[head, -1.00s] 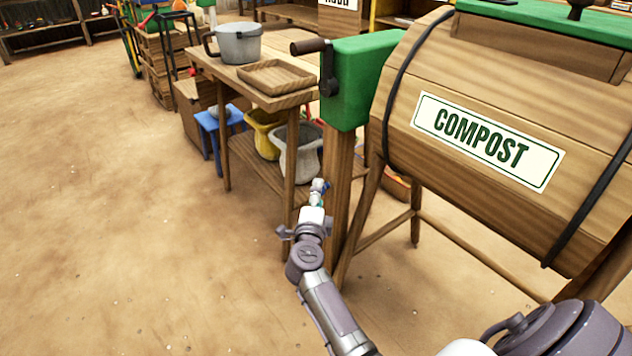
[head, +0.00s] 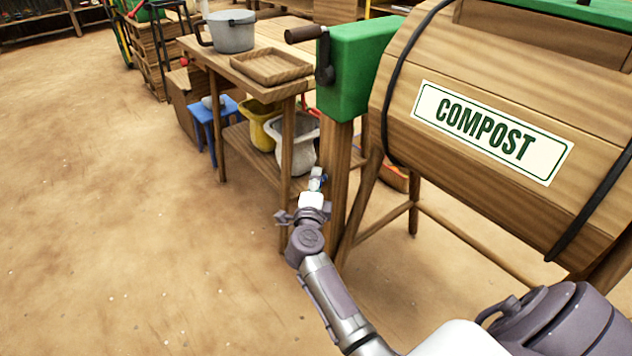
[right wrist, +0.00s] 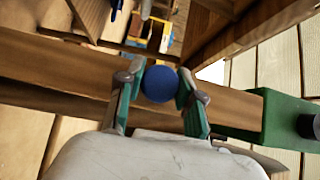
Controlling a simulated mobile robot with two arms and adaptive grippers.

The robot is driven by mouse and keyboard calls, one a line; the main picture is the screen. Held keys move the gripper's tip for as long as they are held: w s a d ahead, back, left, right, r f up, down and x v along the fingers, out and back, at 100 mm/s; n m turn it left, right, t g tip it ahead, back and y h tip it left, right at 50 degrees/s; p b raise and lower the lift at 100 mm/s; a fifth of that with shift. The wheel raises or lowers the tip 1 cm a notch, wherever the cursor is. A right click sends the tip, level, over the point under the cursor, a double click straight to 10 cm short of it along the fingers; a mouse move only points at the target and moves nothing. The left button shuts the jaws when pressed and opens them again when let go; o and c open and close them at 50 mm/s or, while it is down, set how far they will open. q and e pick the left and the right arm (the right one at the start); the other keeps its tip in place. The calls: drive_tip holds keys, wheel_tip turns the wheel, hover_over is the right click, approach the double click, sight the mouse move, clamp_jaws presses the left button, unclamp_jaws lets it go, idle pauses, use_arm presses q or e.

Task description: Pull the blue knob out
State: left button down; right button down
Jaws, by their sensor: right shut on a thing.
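In the right wrist view, the round blue knob (right wrist: 160,84) sits between the two fingertips of my right gripper (right wrist: 159,88). The fingers are closed against its left and right sides. Behind the knob runs a long wooden beam; how the knob joins it is hidden. In the head view, my right gripper (head: 317,180) is small, beside the wooden post under the green crank box (head: 352,62). My left gripper is not in view.
The wooden compost drum (head: 480,60) on its stand fills the right side. A wooden table (head: 245,88) left of the post holds a grey pot (head: 232,32) and a wooden tray (head: 271,80). A blue stool (head: 203,114) stands beyond. The sandy floor at left is clear.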

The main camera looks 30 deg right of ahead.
drive_tip(key=shift+a, duration=0.1)
drive_tip(key=a+p, duration=0.1)
drive_tip(key=a, duration=0.2)
drive_tip(key=shift+s+a+f, duration=0.1)
drive_tip(key=shift+a+f, duration=0.05)
drive_tip(key=c, duration=1.1)
unclamp_jaws()
drive_tip(key=o, duration=0.4)
drive_tip(key=shift+a, duration=0.1)
drive_tip(key=shift+c, duration=0.2)
drive_tip(key=shift+r, duration=0.2)
